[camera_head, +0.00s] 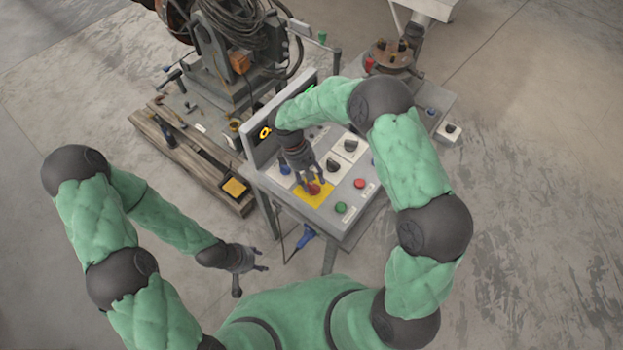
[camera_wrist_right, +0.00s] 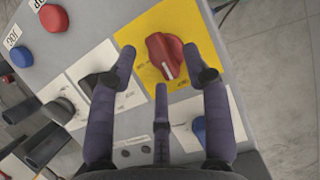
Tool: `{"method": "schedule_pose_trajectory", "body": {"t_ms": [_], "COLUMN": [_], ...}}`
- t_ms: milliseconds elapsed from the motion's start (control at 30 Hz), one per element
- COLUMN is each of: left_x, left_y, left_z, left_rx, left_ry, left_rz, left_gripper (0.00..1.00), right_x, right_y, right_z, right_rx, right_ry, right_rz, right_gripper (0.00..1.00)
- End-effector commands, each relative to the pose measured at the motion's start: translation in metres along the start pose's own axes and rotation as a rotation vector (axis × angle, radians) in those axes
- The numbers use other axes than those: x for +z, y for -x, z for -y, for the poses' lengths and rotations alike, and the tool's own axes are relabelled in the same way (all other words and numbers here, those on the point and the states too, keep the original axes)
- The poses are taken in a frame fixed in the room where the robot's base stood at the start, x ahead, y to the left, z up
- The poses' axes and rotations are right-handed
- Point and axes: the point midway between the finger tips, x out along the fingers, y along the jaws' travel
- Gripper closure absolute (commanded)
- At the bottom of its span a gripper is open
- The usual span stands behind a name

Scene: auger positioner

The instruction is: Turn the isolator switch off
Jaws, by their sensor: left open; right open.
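The isolator switch (camera_wrist_right: 166,55) is a red rotary knob on a yellow plate (camera_wrist_right: 193,22) in the right wrist view. A white line on the knob points down and slightly right in that view. In the head view the red knob (camera_head: 313,188) sits on the yellow plate (camera_head: 322,199) at the panel's near corner. My right gripper (camera_head: 309,188) is open above the knob; in the wrist view its fingers (camera_wrist_right: 165,75) stand around the knob's near side, and contact cannot be told. My left gripper (camera_head: 262,262) is open and empty, off to the left of the console, low in the head view.
The console panel (camera_head: 330,222) carries a green button (camera_head: 341,208), a red button (camera_head: 360,183), a blue button (camera_wrist_right: 199,130) and black rotary knobs (camera_head: 350,145). A raised display panel (camera_head: 262,133) stands at its back left.

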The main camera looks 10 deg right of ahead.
Motion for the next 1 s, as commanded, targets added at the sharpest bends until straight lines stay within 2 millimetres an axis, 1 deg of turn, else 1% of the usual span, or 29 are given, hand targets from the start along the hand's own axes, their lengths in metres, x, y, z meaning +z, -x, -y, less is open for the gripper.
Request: {"method": "schedule_pose_trajectory", "body": {"t_ms": [400, 533, 700, 1000], "left_x": [0.0, 0.0, 0.0, 0.0], "left_y": [0.0, 0.0, 0.0, 0.0], "left_z": [0.0, 0.0, 0.0, 0.0], "left_rx": [0.0, 0.0, 0.0, 0.0], "left_ry": [0.0, 0.0, 0.0, 0.0], "left_rz": [0.0, 0.0, 0.0, 0.0], "left_gripper": [0.51, 0.51, 0.51, 0.51], "right_x": [-0.001, -0.001, -0.001, 0.0], "right_y": [0.078, 0.097, 0.11, 0.113], "right_z": [-0.001, 0.0, 0.0, 0.0], "right_rx": [0.002, 0.002, 0.001, 0.0], "right_ry": [-0.001, 0.0, 0.001, 0.001], "right_rz": [-0.005, -0.005, -0.003, -0.002], "right_gripper": [0.51, 0.51, 0.51, 0.51]}}
